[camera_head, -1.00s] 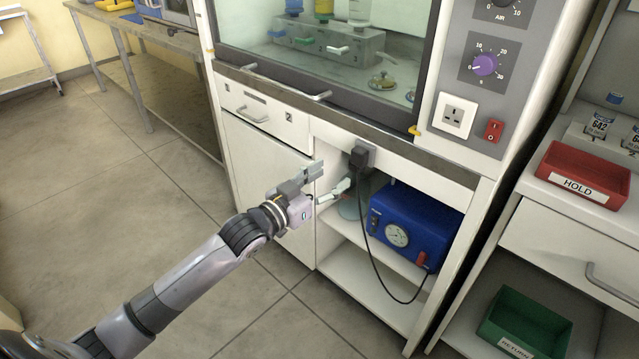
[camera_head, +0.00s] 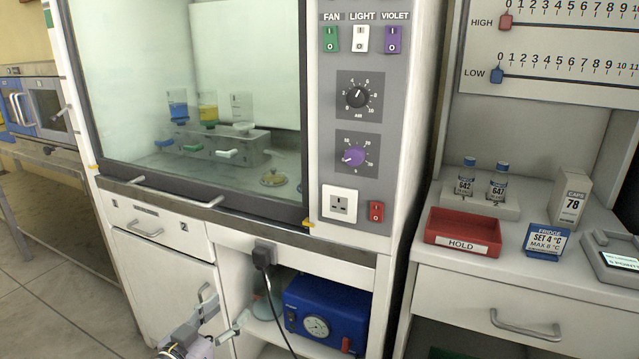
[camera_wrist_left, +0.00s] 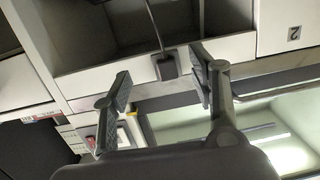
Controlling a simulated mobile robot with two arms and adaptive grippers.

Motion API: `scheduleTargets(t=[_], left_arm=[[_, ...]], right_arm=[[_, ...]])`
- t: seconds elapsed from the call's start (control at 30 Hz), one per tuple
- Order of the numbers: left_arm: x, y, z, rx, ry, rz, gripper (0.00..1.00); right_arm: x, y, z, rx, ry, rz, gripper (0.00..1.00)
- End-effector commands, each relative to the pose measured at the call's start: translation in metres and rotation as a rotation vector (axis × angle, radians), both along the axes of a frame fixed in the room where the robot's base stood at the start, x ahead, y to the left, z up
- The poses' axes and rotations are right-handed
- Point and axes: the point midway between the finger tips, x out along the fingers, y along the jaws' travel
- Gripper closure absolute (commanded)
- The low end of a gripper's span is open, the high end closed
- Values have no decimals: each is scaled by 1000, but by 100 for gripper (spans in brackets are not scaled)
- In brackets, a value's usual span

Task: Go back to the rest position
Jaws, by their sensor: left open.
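My left gripper (camera_head: 217,318) shows at the bottom of the head view, in front of the open shelf under the fume cabinet. It is open and holds nothing. In the left wrist view its two fingers (camera_wrist_left: 160,98) stand wide apart, with the black plug (camera_wrist_left: 167,67) and its cable seen beyond the gap between them. My right gripper is not in view.
The fume cabinet (camera_head: 215,230) has a glass front. A blue pump box (camera_head: 327,312) and a black plug (camera_head: 264,256) with a hanging cable are close to the gripper. A red HOLD tray (camera_head: 463,232) stands on the right counter. Floor is clear at left.

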Motion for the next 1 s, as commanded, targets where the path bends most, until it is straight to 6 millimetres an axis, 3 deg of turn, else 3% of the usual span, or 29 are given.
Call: scheduleTargets(t=[0.03,0.2,0.3,0.4,0.5,0.7,0.83,1.0], left_arm=[[-12,-5,-31,13,80,19,46],[-75,-13,-140,115,410,94,46],[-124,-18,-191,174,603,121,46],[-171,-21,-228,220,770,136,46],[-216,-25,-254,257,914,141,46],[-300,-34,-286,308,1174,135,46],[-298,-31,-300,319,1180,131,46],[-309,-30,-328,325,1202,125,46]], right_arm=[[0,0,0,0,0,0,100],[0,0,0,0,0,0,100],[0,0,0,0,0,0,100],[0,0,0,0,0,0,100],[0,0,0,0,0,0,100],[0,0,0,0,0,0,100],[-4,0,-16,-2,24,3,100],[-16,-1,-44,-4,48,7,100]])
